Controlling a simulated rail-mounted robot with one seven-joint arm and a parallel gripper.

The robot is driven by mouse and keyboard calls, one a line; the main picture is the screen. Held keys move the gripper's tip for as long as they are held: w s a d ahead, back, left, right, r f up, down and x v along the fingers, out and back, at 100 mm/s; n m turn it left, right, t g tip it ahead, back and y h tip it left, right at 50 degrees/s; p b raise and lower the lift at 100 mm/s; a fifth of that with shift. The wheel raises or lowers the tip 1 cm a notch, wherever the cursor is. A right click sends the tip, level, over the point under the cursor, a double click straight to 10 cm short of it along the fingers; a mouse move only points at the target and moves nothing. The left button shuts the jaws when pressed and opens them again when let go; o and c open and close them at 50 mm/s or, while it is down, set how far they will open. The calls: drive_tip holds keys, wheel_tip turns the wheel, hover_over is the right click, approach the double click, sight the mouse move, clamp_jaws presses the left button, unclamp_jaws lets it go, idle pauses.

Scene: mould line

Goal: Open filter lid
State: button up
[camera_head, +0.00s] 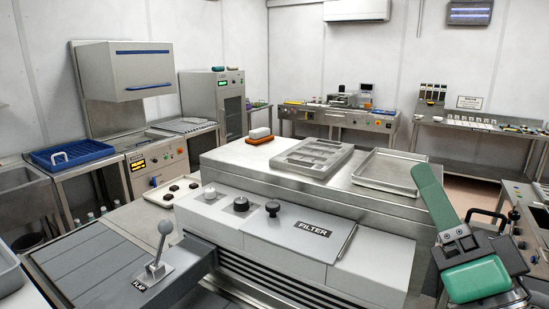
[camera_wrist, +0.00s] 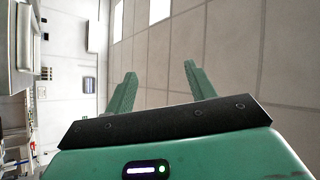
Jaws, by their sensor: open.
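The filter lid (camera_head: 325,244) is a flat light-grey panel marked FILTER on the top of the grey machine in the middle of the head view. It appears shut, nearly level with the surface around it. A black knob (camera_head: 272,209) stands near its back left. My gripper (camera_head: 428,175) is at the right of the head view, away from the lid, with its green finger part pointing up. In the wrist view my gripper (camera_wrist: 161,69) has its two green fingers apart with nothing between them. The lid is not in the wrist view, which faces the ceiling.
A lever marked FLAP (camera_head: 161,248) and another black knob (camera_head: 241,204) stand left of the lid. Behind lie a grey mould (camera_head: 312,157), an empty metal tray (camera_head: 390,172) and an orange-and-white block (camera_head: 259,135). The space above the lid is clear.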

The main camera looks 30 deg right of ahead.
drive_tip(key=w+a+n+t+y, duration=0.15)
drive_tip(key=a+n+y, duration=0.85)
drive_tip(key=a, duration=2.1)
wheel_tip(320, 180, up, 28)
drive_tip(key=n+h+p, duration=0.2)
drive_tip(key=n+p, duration=0.1)
drive_tip(key=p, duration=2.3)
drive_tip(key=shift+w+a+f+p, duration=0.15)
drive_tip(key=shift+a+f+p, duration=0.1)
drive_tip(key=shift+a+p, duration=0.2)
